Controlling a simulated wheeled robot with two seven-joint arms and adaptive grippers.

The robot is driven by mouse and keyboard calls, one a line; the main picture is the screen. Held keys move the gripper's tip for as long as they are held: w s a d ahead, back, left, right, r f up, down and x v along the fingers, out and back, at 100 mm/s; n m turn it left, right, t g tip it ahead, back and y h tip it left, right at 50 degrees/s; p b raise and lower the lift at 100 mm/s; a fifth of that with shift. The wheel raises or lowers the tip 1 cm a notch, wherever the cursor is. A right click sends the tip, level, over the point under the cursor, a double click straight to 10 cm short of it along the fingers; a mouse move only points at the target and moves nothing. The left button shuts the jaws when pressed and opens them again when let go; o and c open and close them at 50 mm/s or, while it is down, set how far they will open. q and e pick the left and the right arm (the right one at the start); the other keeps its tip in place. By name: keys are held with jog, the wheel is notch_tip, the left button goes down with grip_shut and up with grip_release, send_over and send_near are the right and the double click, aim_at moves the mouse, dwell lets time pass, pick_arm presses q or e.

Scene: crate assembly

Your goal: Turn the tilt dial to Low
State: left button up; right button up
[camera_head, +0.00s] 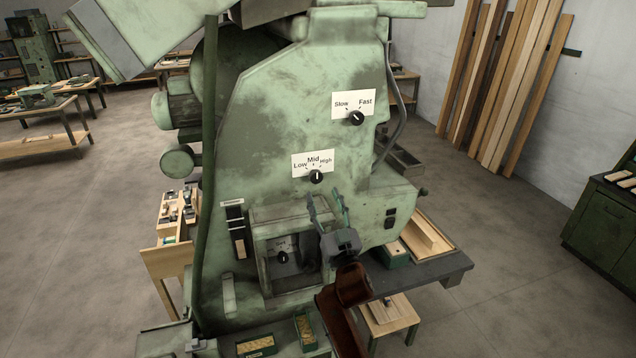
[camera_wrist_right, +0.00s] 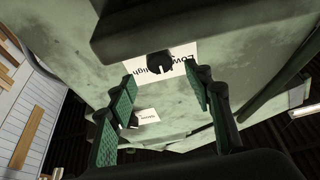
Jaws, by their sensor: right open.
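The green machine (camera_head: 270,130) carries a black dial (camera_head: 316,177) under a white Low, Mid, High label (camera_head: 313,160). The dial's white mark points up, about at Mid. No lettering that says tilt is readable. My right gripper (camera_head: 326,202) is open and empty, just below this dial, fingers pointing up at the panel. In the right wrist view, the dial (camera_wrist_right: 160,62) appears upside down beyond the gap between my open fingertips (camera_wrist_right: 163,84), apart from them. A second dial (camera_head: 357,118) sits higher, under a Slow, Fast label. My left gripper is out of view.
A third dial (camera_head: 283,257) sits inside an open-fronted box (camera_head: 261,222) below; its label is too small to read. The box is close beside my right gripper. A dark bench (camera_head: 440,268) with wooden trays stands at right. Planks (camera_head: 505,85) lean on the back wall.

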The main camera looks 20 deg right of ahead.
aim_at(317, 179)
jog(key=x, duration=0.6)
jog(key=shift+w, duration=0.3)
jog(key=shift+c, duration=0.6)
jog(key=c, duration=1)
jog(key=shift+p, duration=0.35)
